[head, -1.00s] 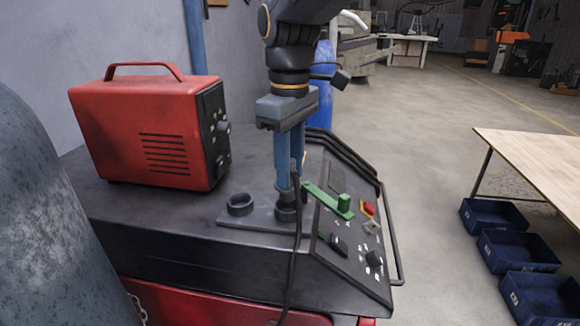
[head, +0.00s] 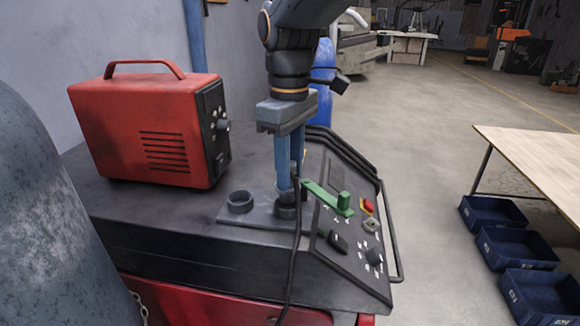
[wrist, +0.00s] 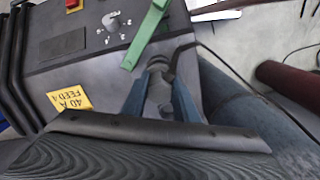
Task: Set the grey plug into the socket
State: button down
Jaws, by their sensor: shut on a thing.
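My gripper (head: 288,188), with two blue fingers, points down over the grey plate (head: 262,218) on the dark cabinet. It is shut on the grey plug (wrist: 158,88), which shows between the fingertips in the wrist view. The plug's lower end is at the right-hand round socket (head: 288,207), and the fingertips are just above that socket's rim. How deep the plug sits is hidden. A black cable (head: 296,235) hangs from the plug down the cabinet's front. A second round socket (head: 240,202) at the left of the plate is open and empty.
A red box (head: 150,130) stands back left. Black rails (head: 388,230) edge the panel. A grey cylinder (head: 50,220) stands front left.

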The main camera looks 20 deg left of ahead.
jog(key=shift+f+b, duration=0.5)
jog(key=shift+f, duration=0.95)
jog(key=c, duration=1.3)
grip_release()
notch_tip(320, 180, up, 8)
jog(key=shift+f+b, duration=0.2)
jog(key=shift+b, duration=0.85)
jog(key=shift+r, duration=0.1)
